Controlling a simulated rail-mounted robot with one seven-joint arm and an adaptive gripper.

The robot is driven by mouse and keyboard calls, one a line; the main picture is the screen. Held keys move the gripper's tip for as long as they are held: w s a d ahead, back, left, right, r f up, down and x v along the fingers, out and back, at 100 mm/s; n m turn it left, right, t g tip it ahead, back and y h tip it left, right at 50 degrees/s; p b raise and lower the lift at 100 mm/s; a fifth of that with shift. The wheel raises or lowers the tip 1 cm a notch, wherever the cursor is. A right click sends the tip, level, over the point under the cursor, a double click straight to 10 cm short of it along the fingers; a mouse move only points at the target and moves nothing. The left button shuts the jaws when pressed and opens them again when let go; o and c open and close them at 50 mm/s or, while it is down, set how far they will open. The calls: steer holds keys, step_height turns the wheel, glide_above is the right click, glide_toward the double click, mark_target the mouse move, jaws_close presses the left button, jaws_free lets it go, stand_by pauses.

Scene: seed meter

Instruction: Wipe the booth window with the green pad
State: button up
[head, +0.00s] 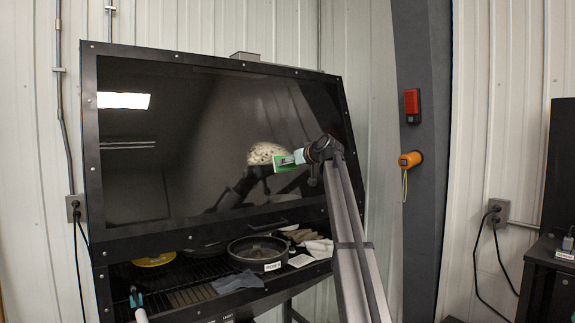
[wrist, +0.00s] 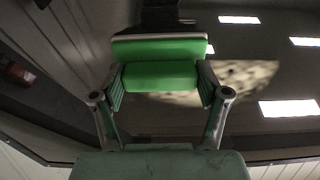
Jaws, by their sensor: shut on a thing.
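The booth window (head: 170,160) is a large dark glossy pane in a black bolted frame. A pale speckled patch (head: 266,150) lies on its right-hand part; it also shows in the wrist view (wrist: 245,82), partly hidden behind the pad. My gripper (head: 293,158) is at the lower right of the patch, shut on the green pad (head: 280,165). In the wrist view, both fingers of my gripper (wrist: 160,88) clasp the pad's green block (wrist: 160,75). The pad is close to the glass, but I cannot tell whether it touches.
Below the window, the open booth holds a black round pan (head: 256,252), a yellow disc (head: 154,259), a grey-blue cloth (head: 238,282) and pale cloths (head: 318,247). A grey post (head: 428,130) with a red box (head: 411,105) and an orange fitting (head: 410,160) stands to the right.

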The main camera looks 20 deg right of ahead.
steer(key=shift+w+d, duration=0.25)
steer(key=shift+d, duration=0.4)
steer(key=shift+w+d, duration=0.25)
steer(key=shift+d, duration=0.35)
steer(key=shift+w+a+r, duration=0.1)
steer(key=shift+w+r, duration=0.05)
steer(key=shift+r, duration=0.55)
steer(key=shift+w+a+r, duration=0.1)
steer(key=shift+w+r, duration=0.05)
steer(key=shift+r, duration=0.5)
steer(key=shift+s+a+p, duration=0.45)
steer(key=shift+s+a, duration=0.75)
steer(key=shift+a, duration=2.25)
steer(key=shift+s+a+p, duration=0.5)
steer(key=shift+s+a, duration=0.65)
steer(key=shift+a, duration=2.35)
steer(key=shift+s+a+p, duration=0.45)
steer(key=shift+s+a, duration=0.75)
steer(key=shift+a, duration=2.25)
steer(key=shift+p+v, duration=0.65)
steer(key=shift+v, duration=2.3)
steer(key=shift+d, duration=0.1)
steer(key=shift+p+v, duration=0.35)
steer(key=shift+v, duration=1.2)
